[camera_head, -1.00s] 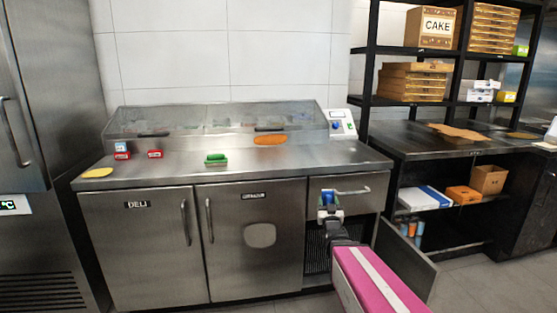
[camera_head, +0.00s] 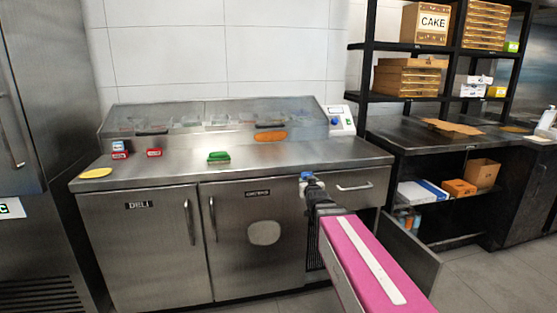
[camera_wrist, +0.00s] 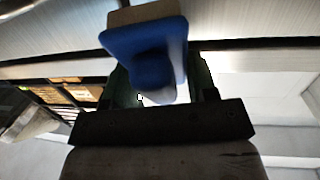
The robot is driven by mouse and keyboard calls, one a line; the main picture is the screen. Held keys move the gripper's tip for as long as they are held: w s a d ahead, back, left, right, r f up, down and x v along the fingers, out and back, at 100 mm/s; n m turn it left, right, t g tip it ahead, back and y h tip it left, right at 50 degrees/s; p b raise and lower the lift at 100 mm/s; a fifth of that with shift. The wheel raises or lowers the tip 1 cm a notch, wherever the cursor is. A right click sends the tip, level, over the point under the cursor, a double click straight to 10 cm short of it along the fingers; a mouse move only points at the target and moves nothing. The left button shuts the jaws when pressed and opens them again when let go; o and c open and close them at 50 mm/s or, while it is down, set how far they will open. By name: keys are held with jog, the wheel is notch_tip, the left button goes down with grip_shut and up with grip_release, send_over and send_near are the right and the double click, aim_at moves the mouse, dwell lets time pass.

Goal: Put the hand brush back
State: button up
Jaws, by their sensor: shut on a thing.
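The hand brush (camera_wrist: 145,48) fills the top middle of the wrist view, with a blue body and a beige strip along its far edge. My gripper (camera_wrist: 160,95) is shut on the blue part, with a dark finger on each side. In the head view my gripper (camera_head: 308,183) is at the counter's front edge, in front of the cabinet at the left end of the drawer. Only a small bit of blue shows there, and most of the brush is hidden or too small to make out.
The steel counter (camera_head: 300,155) holds a green item (camera_head: 218,156), two small red items, a yellow disc (camera_head: 96,172) and an orange oval (camera_head: 270,136) by the glass cover. A cabinet door (camera_head: 408,250) stands open at the right. The counter's front right is clear.

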jog(key=shift+a+r+g, duration=0.25)
jog(key=shift+a+g, duration=0.05)
jog(key=shift+a, duration=0.35)
dwell(0.4)
